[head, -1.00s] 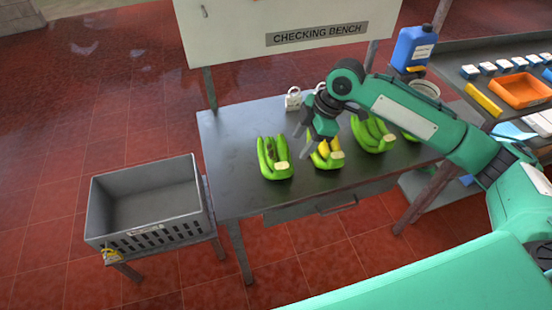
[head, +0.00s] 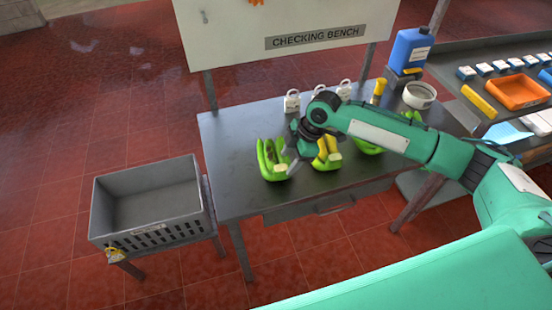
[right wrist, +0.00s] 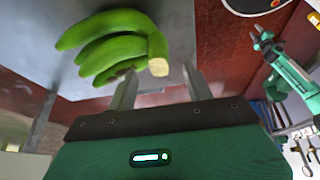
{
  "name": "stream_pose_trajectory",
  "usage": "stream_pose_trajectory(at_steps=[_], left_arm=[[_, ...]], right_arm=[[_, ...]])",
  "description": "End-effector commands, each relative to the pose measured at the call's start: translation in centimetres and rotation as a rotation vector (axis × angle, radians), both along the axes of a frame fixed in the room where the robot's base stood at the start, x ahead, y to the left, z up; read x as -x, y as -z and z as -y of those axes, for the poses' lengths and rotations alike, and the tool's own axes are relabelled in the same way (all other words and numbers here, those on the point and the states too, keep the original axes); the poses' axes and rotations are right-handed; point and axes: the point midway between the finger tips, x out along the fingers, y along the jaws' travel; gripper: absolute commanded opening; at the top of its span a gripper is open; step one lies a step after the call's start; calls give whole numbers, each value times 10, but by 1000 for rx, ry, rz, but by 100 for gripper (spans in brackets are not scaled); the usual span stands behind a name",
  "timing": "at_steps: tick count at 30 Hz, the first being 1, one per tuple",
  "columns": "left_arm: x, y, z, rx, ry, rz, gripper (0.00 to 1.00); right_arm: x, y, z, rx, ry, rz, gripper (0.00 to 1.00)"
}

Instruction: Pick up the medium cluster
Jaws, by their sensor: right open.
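Banana clusters lie in a row on the dark checking bench (head: 235,185). A green cluster (head: 268,162) lies leftmost, one with yellow fruit (head: 326,150) is beside it, and another green one (head: 368,147) is partly behind my arm. I cannot tell which is the medium one. My right gripper (head: 293,160) is open and empty, low over the leftmost cluster's right side. In the right wrist view a green cluster (right wrist: 112,42) with a pale cut crown lies just beyond the spread fingers (right wrist: 160,88).
An empty grey crate (head: 150,198) stands left of the bench. White tagged padlock-like items (head: 292,101), a white round tub (head: 419,95) and a blue jug (head: 410,50) are at the back. A side table with an orange tray (head: 519,91) is at right. The bench's left end is clear.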

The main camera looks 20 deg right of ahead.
Motion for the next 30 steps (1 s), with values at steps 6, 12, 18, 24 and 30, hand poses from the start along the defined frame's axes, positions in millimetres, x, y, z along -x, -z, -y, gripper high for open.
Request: stream_pose_trajectory(at_steps=[6,12,18,24,30], left_arm=[[0,-17,0,0,0,0,36],[0,-17,0,0,0,0,36],[0,-17,0,1,1,0,36],[0,-17,1,1,1,0,36],[0,-17,1,1,1,0,36]], right_arm=[[-3,24,-13,-1,0,-3,52],[-4,32,-14,0,0,0,52],[-4,31,-14,0,0,-1,34],[-4,31,-14,0,0,-1,0],[-5,29,-15,-3,-1,4,0]])
